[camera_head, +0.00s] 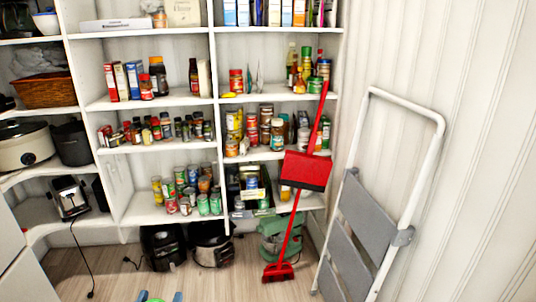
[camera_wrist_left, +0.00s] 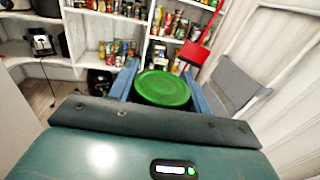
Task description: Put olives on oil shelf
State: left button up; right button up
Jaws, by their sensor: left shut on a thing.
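My left gripper (camera_head: 160,298) shows only as blue fingertips at the bottom edge of the head view. In the left wrist view, its two blue fingers (camera_wrist_left: 161,88) are shut on a jar with a round green lid (camera_wrist_left: 162,88), one on each side. The lid faces the wrist camera and hides most of the jar's body; a bit of green (camera_head: 150,299) also shows in the head view. The upper right shelf (camera_head: 265,98) holds several tall bottles (camera_head: 305,62) and a few jars; I cannot read their labels. My right gripper is not in view.
White corner shelves hold many jars and cans (camera_head: 185,190). A red broom and dustpan (camera_head: 307,170) stand before the right shelves, crossing them. A folded step ladder (camera_head: 370,215) leans at the right wall. Appliances (camera_head: 210,243) stand on the floor below. The floor in front is clear.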

aim_at(281, 93)
jog(key=i+j, duration=0.15)
jog(key=i, duration=1.15)
